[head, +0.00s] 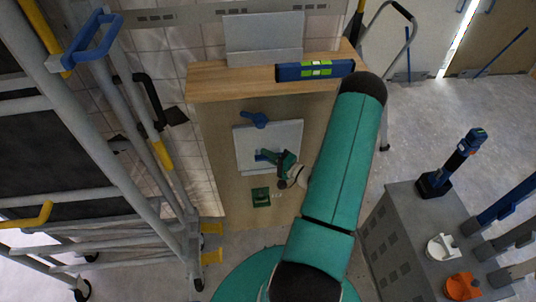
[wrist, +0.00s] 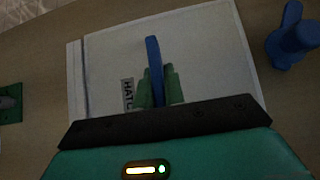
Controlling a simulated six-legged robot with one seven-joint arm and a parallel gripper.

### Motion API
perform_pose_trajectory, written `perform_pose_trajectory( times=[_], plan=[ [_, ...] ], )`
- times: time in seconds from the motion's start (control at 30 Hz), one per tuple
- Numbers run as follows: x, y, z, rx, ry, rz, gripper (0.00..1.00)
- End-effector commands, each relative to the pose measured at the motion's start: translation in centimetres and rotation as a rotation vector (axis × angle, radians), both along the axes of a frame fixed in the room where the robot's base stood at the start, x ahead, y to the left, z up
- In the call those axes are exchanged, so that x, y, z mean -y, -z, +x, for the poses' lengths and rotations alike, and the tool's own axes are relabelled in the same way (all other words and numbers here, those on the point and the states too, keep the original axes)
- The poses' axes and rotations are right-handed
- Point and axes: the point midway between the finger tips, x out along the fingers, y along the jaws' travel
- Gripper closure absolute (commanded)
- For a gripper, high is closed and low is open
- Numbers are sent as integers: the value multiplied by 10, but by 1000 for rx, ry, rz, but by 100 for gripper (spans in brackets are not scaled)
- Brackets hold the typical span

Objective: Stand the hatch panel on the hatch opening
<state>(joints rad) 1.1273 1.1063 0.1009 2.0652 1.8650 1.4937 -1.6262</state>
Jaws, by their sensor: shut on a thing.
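The hatch panel (head: 288,134) is a pale grey, roughly square plate in front of the wooden board, tilted slightly in the head view. In the wrist view the panel (wrist: 205,50) fills the middle and carries a label of which "HATC" can be read. My gripper (wrist: 157,88) has its green fingers closed on the panel's blue handle (wrist: 153,60). In the head view my gripper (head: 268,157) reaches the panel from the lower right. I cannot make out the hatch opening; the panel may cover it. Whether the panel touches the board is unclear.
A blue turn-knob (head: 255,120) sits just above the panel. A small green fitting (head: 261,197) is below it. A wooden ledge (head: 225,82) with a blue spirit level (head: 315,70) overhangs. Scaffolding (head: 110,130) stands left, a grey cabinet (head: 410,235) with tools right.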

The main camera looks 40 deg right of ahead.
Motion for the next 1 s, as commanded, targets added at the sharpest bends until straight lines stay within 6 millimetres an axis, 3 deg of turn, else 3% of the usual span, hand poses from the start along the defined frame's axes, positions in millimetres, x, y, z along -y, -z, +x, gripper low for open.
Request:
perform_pose_trajectory(
  times=[1.0],
  plan=[
    [1,9,1,4,0,-2,100]
  ],
)
